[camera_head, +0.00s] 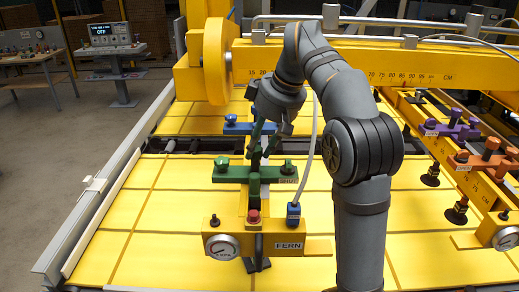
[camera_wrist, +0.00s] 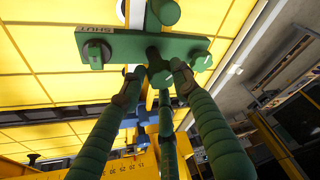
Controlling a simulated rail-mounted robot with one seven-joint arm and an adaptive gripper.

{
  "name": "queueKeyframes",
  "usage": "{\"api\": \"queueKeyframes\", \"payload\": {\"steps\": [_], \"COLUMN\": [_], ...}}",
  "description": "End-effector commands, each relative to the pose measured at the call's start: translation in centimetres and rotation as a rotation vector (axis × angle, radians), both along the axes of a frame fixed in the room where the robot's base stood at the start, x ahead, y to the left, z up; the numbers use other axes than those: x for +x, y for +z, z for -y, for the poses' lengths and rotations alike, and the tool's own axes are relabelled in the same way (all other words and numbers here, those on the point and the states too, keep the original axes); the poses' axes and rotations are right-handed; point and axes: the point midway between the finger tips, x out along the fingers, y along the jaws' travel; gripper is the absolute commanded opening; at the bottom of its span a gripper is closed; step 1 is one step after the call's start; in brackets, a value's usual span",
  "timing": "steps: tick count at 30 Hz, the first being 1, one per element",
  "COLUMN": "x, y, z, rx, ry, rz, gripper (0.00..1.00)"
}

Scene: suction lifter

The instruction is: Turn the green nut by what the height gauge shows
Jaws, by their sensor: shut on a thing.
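The green crosspiece (camera_head: 232,175) lies on the yellow arm of the lifter, with a green knob at each end and a SHUT label near its right end. My gripper (camera_head: 260,150) points down over its middle. A centimetre scale (camera_head: 405,77) runs along the yellow beam; I cannot make out a height reading.
A yellow block marked FERN (camera_head: 289,246) carries a dial (camera_head: 222,247), a red knob and a blue fitting with a hose near my arm. A blue crosspiece (camera_head: 245,128) is behind. Purple (camera_head: 455,125) and orange (camera_head: 480,162) ones stand right. A console (camera_head: 110,35) reads OFF.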

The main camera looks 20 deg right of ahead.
Motion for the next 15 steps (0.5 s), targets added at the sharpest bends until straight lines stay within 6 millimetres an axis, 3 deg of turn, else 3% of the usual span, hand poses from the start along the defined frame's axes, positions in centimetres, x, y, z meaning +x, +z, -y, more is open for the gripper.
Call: {"api": "queueKeyframes", "payload": {"steps": [6,14,15], "x": [0.01,0.06,0.06], "y": [0.30,0.38,0.38], "z": [-0.63,-0.60,-0.60], "rx": [0.010,0.009,0.008], "ry": [-0.103,-0.105,-0.105], "rz": [0.007,0.008,0.009], "gripper": [0.05,0.04,0.32]}}
